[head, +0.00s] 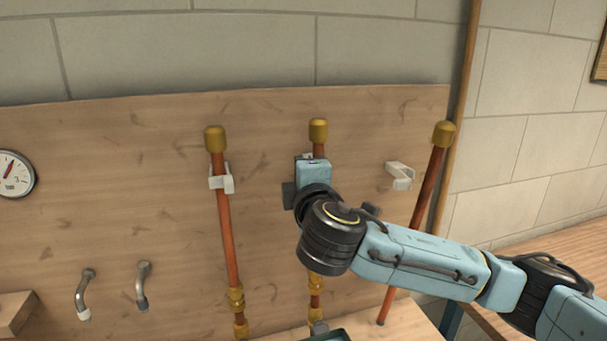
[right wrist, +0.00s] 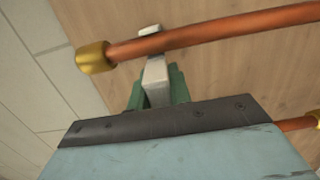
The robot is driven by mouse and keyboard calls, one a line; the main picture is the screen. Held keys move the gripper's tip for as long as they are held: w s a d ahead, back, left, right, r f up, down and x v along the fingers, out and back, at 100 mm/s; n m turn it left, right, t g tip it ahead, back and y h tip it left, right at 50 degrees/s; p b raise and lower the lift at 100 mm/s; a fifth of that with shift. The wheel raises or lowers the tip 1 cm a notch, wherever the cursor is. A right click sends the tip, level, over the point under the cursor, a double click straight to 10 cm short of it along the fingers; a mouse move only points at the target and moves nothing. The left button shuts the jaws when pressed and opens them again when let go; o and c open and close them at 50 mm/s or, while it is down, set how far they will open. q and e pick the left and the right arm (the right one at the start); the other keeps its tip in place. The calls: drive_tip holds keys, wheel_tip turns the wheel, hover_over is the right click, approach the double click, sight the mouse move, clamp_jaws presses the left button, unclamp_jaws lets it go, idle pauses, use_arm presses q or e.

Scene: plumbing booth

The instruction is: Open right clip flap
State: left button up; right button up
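Three white clips are fixed to the wooden board. The far-right clip (head: 400,176) holds no pipe. The left clip (head: 221,180) is at the left copper pipe (head: 226,230). The middle clip is mostly hidden behind my right gripper (head: 308,160), which is at the upper middle pipe (head: 318,149). In the right wrist view, the green fingers of my right gripper (right wrist: 155,95) are on either side of a white clip part (right wrist: 155,72), just beside a copper pipe (right wrist: 210,34). I cannot tell whether they press on it. My left gripper is not in view.
The right copper pipe (head: 428,190) leans at a tilt, apart from the far-right clip. A gauge (head: 14,173) and two bent metal fittings (head: 142,285) are on the left of the board (head: 120,200). The board between these fittings and the left pipe is bare.

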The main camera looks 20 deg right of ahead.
drive_tip(key=o, duration=0.5)
drive_tip(key=shift+c, duration=0.2)
drive_tip(key=s+a+b, duration=0.1)
drive_tip(key=s, duration=1.2)
drive_tip(key=shift+s, duration=0.15)
